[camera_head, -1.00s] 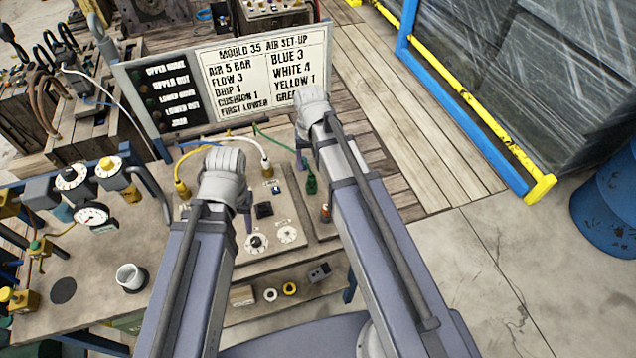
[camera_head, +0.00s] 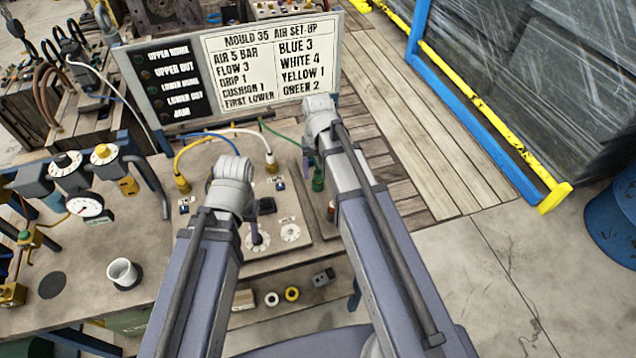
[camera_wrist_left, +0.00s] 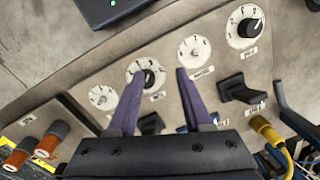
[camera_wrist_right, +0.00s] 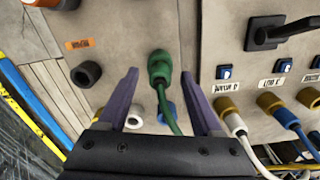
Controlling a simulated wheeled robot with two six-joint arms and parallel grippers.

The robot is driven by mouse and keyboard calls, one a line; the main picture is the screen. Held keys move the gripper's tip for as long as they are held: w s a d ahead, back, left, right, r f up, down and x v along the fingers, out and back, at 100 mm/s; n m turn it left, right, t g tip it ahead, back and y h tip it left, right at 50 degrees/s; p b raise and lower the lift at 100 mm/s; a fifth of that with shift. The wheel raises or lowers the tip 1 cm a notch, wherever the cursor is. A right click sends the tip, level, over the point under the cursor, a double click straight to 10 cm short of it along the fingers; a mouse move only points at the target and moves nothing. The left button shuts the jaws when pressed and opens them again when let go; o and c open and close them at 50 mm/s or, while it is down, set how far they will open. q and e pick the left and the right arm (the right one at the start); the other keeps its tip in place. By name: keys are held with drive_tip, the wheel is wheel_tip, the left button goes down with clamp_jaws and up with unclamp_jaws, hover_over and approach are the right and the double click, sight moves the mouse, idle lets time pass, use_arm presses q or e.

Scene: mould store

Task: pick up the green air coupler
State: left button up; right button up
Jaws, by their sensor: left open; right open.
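The green air coupler (camera_head: 318,178) sits on the panel at the right end of the bench, partly hidden by my right arm in the head view. In the right wrist view the coupler (camera_wrist_right: 160,66) points out of the panel, with its green hose running toward me between the fingers. My right gripper (camera_wrist_right: 160,74) is open, one finger on each side of the coupler and hose in that view; I see no contact. My left gripper (camera_wrist_left: 158,75) is open and empty, in front of the dials on the panel.
White (camera_wrist_right: 235,124) and blue (camera_wrist_right: 285,116) couplers with hoses sit right of the green one. A dark empty port (camera_wrist_right: 86,74) is at its left. A set-up board (camera_head: 225,75) stands behind the bench. A white cup (camera_head: 123,273) stands at left.

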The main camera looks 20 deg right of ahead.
drive_tip(key=shift+f, duration=0.6)
clamp_jaws()
